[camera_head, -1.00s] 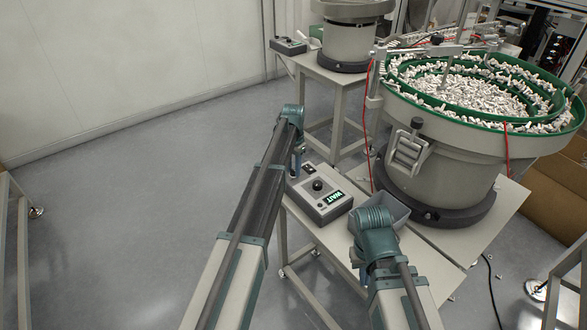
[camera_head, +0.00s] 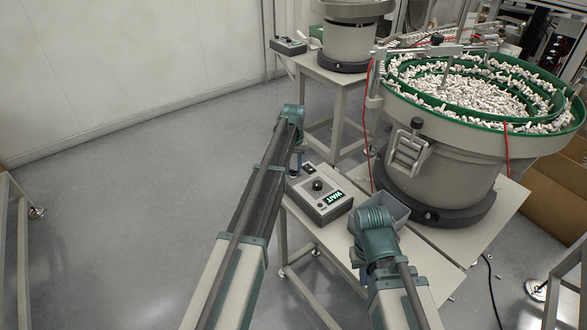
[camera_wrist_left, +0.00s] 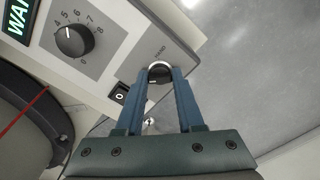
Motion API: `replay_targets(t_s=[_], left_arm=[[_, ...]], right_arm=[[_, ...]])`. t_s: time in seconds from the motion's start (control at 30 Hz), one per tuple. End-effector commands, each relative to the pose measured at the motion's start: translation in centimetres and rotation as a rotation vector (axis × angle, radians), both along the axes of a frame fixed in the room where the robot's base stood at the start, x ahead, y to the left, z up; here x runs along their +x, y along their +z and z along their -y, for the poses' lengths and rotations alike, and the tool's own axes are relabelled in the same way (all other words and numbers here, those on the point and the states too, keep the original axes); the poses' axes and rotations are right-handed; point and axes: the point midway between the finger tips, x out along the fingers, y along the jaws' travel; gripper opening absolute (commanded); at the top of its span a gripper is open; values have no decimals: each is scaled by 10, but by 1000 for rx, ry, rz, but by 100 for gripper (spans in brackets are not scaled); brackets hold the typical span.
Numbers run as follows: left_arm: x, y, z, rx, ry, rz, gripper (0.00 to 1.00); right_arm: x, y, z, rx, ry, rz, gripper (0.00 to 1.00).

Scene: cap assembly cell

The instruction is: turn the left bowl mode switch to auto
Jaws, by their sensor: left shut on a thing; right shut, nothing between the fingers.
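The left bowl's control box (camera_head: 318,198) stands on the table edge, with a large dial (camera_wrist_left: 74,40) and a lit display reading WAIT (camera_head: 333,197). Its mode switch (camera_wrist_left: 159,70), a small round black knob with a pale rim, is at the box's corner in the left wrist view, next to a label that seems to read HAND. My left gripper (camera_wrist_left: 160,76) is shut on this knob, one blue finger on each side. Where the knob points is hard to tell. My right gripper (camera_head: 361,272) is shut and empty by the table's front, mostly hidden behind its wrist.
A grey tray (camera_head: 394,208) lies close to my right wrist. The large green-rimmed bowl feeder (camera_head: 440,160) with white parts stands behind. Another feeder (camera_head: 346,45) and its box (camera_head: 288,46) are further back. Floor on the left is clear.

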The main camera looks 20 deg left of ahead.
Motion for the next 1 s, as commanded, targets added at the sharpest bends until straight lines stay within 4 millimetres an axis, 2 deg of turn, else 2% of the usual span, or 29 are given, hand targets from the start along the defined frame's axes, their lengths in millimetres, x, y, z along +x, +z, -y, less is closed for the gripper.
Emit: replay_targets(t_s=[0.43, 0.47, 0.6, 0.63, 1.0], left_arm=[[0, 0, 0, 0, 11, 0, 0], [0, 0, 0, 0, 11, 0, 38], [0, 0, 0, 0, 10, 0, 64], [0, 0, 0, 0, 10, 0, 67], [0, 2, 0, 0, 9, 0, 67]], right_arm=[[0, 0, 0, 0, 0, 0, 0], [0, 0, 0, 0, 0, 0, 0], [0, 0, 0, 0, 0, 0, 0], [0, 0, 0, 0, 0, 0, 0], [0, 2, 0, 0, 0, 0, 0]])
